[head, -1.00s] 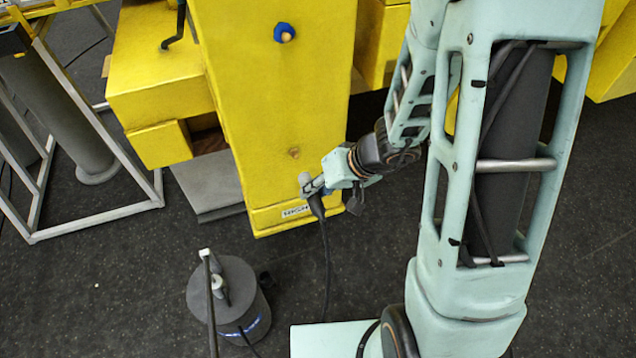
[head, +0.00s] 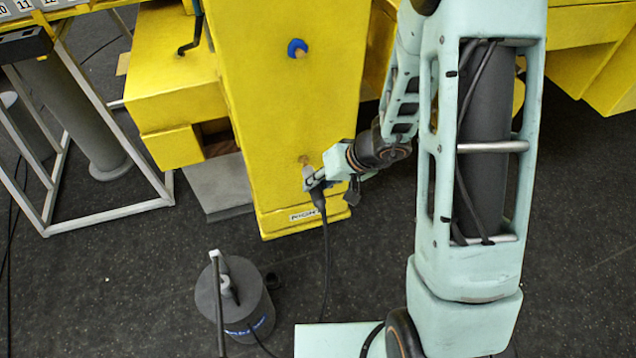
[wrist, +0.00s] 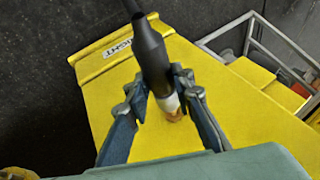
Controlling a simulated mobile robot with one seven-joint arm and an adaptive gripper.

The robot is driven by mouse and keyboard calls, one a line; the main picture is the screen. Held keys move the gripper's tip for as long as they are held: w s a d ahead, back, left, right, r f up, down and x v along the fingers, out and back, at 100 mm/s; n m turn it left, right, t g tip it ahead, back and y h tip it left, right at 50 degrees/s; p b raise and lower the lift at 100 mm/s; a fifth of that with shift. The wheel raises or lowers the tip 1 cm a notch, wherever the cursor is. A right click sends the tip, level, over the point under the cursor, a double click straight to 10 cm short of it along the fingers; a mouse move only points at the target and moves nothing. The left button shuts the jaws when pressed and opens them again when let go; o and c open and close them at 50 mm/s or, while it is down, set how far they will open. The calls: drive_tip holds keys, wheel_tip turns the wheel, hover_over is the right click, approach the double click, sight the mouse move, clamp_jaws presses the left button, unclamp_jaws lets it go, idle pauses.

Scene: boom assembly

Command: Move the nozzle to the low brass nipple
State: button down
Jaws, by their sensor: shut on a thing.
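The nozzle (wrist: 152,55) is a dark tapered piece with a light tip, and its hose hangs down in the head view (head: 326,255). My gripper (wrist: 161,88) is shut on the nozzle, beside the yellow boom (head: 300,110); it also shows in the head view (head: 314,180). The low brass nipple (wrist: 174,114) is right at the nozzle's tip in the wrist view and just above the gripper in the head view (head: 304,159). I cannot tell whether the tip touches it or sits over it. A higher nipple with a blue ring (head: 297,48) is farther up the boom.
A dark grease drum (head: 235,302) with a pump handle stands on the floor at lower left. A grey metal frame (head: 105,210) stands at the left. Yellow blocks (head: 170,95) adjoin the boom's left side. Open floor lies below the boom.

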drive_tip(key=shift+w+a, duration=0.25)
drive_tip(key=shift+w, duration=0.5)
drive_tip(key=shift+w+a, duration=0.2)
drive_tip(key=shift+w, duration=0.55)
idle(1.0)
drive_tip(key=c, duration=1.6)
unclamp_jaws()
drive_tip(key=v, duration=1.2)
